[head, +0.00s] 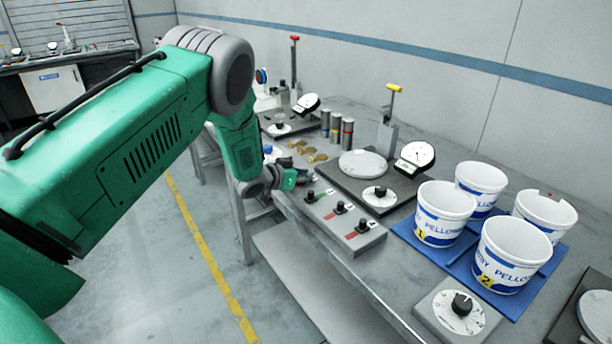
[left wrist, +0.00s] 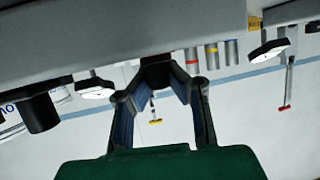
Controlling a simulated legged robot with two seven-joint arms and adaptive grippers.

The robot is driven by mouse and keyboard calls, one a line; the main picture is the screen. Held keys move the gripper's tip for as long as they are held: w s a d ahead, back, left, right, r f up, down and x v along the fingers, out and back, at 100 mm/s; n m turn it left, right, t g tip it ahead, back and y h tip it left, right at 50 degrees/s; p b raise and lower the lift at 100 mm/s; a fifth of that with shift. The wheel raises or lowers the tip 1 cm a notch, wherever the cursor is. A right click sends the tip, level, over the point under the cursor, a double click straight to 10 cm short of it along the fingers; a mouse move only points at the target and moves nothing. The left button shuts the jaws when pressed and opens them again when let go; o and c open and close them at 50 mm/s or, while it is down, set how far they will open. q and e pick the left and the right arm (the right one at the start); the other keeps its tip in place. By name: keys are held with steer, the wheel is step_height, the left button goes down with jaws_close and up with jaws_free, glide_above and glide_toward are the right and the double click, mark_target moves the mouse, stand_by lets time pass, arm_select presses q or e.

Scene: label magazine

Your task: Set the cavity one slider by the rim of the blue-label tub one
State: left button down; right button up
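The grey slider box (head: 358,246) sits along the table's front edge with three dark knobs. The knob at its far left end, cavity one (head: 310,195), is beside a green mark. My left gripper (head: 302,178) is at that end, very close to this knob. In the left wrist view, upside down, a dark knob (left wrist: 156,72) shows between the tips of my left gripper (left wrist: 158,88). The fingers look apart; contact is unclear. The blue-label tub one (head: 445,215), white with a yellow 1 tag, stands upright on a blue mat. My right gripper is out of view.
Tub two (head: 512,258) and two more white tubs share the blue mat (head: 462,266). A dial box (head: 457,312) stands in front. A gauge stand (head: 388,140), grey canisters (head: 336,128) and brass pieces (head: 312,155) lie behind the slider box.

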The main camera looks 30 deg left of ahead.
arm_select(q)
steer(key=shift+s+a, duration=0.2)
steer(key=shift+s, duration=0.15)
steer(key=shift+s+a+p, duration=0.25)
steer(key=shift+s+p, duration=0.1)
steer(key=shift+s, duration=0.3)
steer(key=shift+s+a+p, duration=0.25)
steer(key=shift+s+p, duration=0.05)
steer(key=shift+s, duration=0.3)
steer(key=shift+s+a+f, duration=0.1)
steer(key=shift+s+f, duration=0.05)
steer(key=shift+s, duration=0.05)
steer(key=shift+f, duration=0.1)
steer(key=c, duration=1.5)
jaws_free()
steer(key=shift+s, duration=0.1)
steer(key=shift+s+a, duration=0.15)
steer(key=v, duration=1.1)
steer(key=shift+s+r, duration=0.2)
steer(key=shift+s, duration=0.1)
